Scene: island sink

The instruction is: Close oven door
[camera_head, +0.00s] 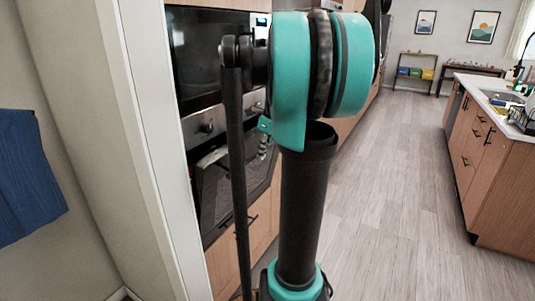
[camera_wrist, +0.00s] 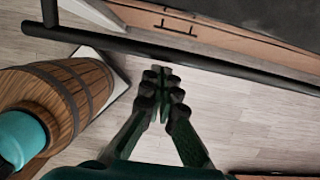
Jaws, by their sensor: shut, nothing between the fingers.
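The oven door (camera_head: 216,185), dark with a glass front, is at the left of the head view, below a steel panel with knobs (camera_head: 205,127). It looks upright, but my arm covers part of it and I cannot tell whether it stands slightly ajar. My gripper (camera_wrist: 162,72) is in the middle of the wrist view, fingertips together and empty, above the floor. A black bar (camera_wrist: 180,60) crosses just beyond the fingertips. I cannot tell whether they touch it or whether it is part of the oven.
A wood drawer with a black handle (camera_wrist: 178,24) lies beyond the bar. A wooden barrel-like thing (camera_wrist: 70,95) is at the left of the wrist view. A white wall edge (camera_head: 150,150) stands left of the oven. The floor (camera_head: 400,200) is clear towards the island (camera_head: 490,170).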

